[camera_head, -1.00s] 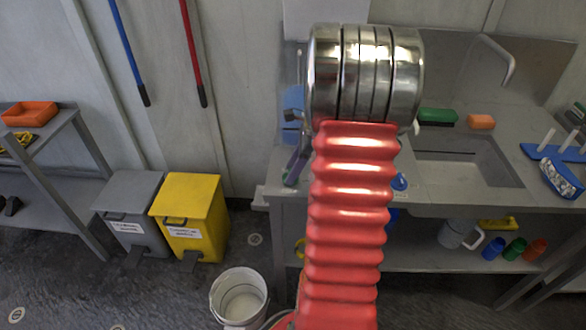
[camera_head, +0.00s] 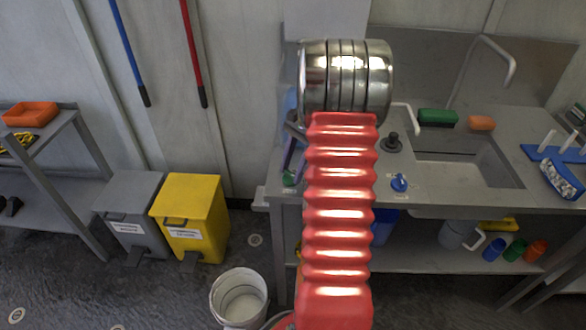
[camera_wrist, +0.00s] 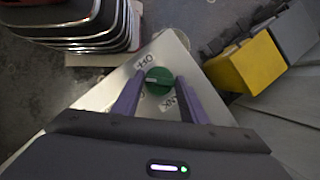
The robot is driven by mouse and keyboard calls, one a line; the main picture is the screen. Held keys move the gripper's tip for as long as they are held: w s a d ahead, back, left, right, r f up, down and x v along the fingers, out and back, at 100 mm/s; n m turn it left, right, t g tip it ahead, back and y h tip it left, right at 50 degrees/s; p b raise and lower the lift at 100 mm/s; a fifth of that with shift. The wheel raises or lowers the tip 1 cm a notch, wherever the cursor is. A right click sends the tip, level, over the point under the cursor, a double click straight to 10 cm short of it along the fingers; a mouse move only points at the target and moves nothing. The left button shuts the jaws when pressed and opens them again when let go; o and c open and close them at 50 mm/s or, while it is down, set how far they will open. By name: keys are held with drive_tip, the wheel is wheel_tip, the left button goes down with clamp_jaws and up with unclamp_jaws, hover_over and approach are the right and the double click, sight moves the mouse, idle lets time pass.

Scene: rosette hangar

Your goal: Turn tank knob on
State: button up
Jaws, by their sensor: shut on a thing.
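The tank knob (camera_wrist: 158,81) is a round green knob with a pale bar across its face, seen in the wrist view on a light grey panel (camera_wrist: 180,57). An upside-down OFF label (camera_wrist: 146,61) and an ON label (camera_wrist: 168,100) sit on either side of it. My gripper (camera_wrist: 159,90) has its two purple fingers on both sides of the knob and is shut on it. In the head view a small green patch (camera_head: 289,180) shows below my gripper (camera_head: 291,160), at the bench's left end. My red arm hides part of the bench.
The bench has a sink (camera_head: 465,165) with a tap, a green block (camera_head: 437,117), an orange block (camera_head: 481,123) and a blue-handled item (camera_head: 399,183). A yellow bin (camera_head: 192,215), a grey bin (camera_head: 135,212) and a white bucket (camera_head: 238,297) stand on the floor at left.

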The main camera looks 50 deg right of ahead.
drive_tip(key=n, duration=0.1)
drive_tip(key=n+g, duration=0.1)
drive_tip(key=n, duration=0.2)
drive_tip(key=shift+w+a+n+g, duration=0.1)
drive_tip(key=shift+w+n+g, duration=0.2)
drive_tip(key=shift+g, duration=0.1)
drive_tip(key=n, duration=0.2)
drive_tip(key=n+g+h, duration=0.1)
drive_tip(key=n, duration=0.1)
drive_tip(key=shift+g, duration=0.3)
drive_tip(key=shift+n, duration=0.4)
drive_tip(key=o, duration=1)
drive_tip(key=shift+o, duration=0.2)
drive_tip(key=v, duration=1.3)
drive_tip(key=shift+w+r, duration=0.15)
drive_tip(key=shift+r, duration=0.2)
